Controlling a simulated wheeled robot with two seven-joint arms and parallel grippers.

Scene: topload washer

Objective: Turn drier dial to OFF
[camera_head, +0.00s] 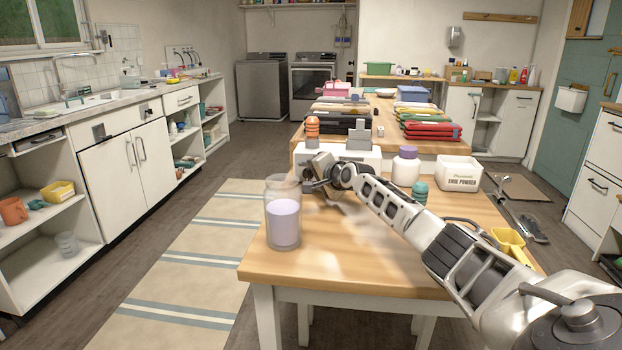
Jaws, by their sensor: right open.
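The drier (313,88), with a dark window in its front door, stands against the far wall. Its dial is too small to make out from here, so its setting cannot be told. The grey topload washer (262,90) stands just left of it. My right arm comes in from the lower right over the wooden table. My right gripper (316,172) is open above the table's near part, far from the drier and close behind a glass jar (283,214). Nothing shows held in it. My left gripper is out of view.
The long wooden table (340,258) holds the jar, a white tub (458,172), a white bottle (405,168) and folded clothes. A striped rug (190,255) lies in the open aisle between the table and the left counter (120,165). The aisle runs toward the machines.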

